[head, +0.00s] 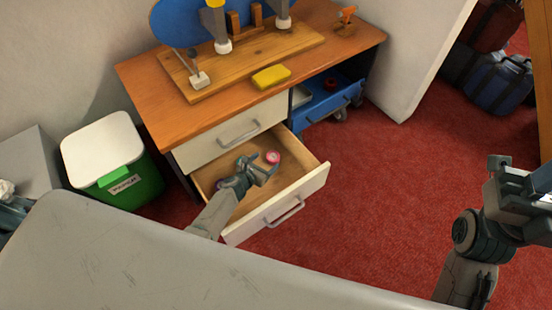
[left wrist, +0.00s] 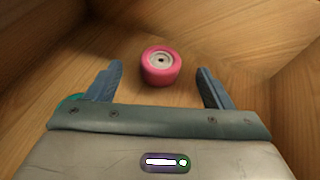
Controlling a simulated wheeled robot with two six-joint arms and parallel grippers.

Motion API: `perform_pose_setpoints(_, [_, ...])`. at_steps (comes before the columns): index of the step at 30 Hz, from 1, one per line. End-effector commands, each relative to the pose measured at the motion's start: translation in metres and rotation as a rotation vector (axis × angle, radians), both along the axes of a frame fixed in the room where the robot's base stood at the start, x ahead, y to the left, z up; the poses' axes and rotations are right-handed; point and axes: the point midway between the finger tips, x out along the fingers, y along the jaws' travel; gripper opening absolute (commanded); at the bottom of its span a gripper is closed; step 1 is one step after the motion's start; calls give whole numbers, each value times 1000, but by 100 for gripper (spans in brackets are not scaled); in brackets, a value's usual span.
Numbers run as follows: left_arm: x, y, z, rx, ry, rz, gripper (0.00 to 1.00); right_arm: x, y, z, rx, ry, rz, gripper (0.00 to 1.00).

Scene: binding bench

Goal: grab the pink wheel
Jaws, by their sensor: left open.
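The pink wheel (head: 273,157) lies in the open lower drawer (head: 290,199) of the bench, near the drawer's back right part. In the left wrist view the pink wheel (left wrist: 161,66) rests on the wooden drawer floor, its pale hub facing up. My left gripper (head: 265,167) is inside the drawer, open and empty, just short of the wheel. In the left wrist view its two fingers (left wrist: 158,84) stand apart, with the wheel beyond and between their tips. My right gripper is at the right edge of the head view (head: 515,180); its jaws cannot be made out clearly.
A purple thing (head: 221,184) lies in the drawer left of my left gripper. A teal thing (left wrist: 70,101) shows beside the left finger. Drawer walls stand close around. The bench top (head: 150,85) holds a yellow block (head: 271,77). A green bin (head: 130,185) stands left.

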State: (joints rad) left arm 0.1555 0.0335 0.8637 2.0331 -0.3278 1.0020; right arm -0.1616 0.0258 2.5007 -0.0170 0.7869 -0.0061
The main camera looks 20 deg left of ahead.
Motion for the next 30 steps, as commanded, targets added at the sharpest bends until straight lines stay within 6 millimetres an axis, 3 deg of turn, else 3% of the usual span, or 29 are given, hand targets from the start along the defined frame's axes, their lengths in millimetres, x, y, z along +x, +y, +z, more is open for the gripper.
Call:
perform_pose_setpoints(6, [24,-10,-21,-1,-1,-2,75,1,0,-17,17,-10,-14,36])
perform_pose_setpoints(11, [41,-15,-26,2,-2,-3,75,2,0,-22,29,-15,-22,36])
perform_pose_setpoints(20, [44,-16,-26,3,-1,-3,75,3,0,-20,32,-15,-24,36])
perform_pose_setpoints(27, [44,-16,-26,3,-1,-3,27,3,0,-20,32,-15,-24,36])
perform_pose_setpoints(30, [44,-16,-25,3,-1,-3,26,2,0,-20,32,-15,-24,36])
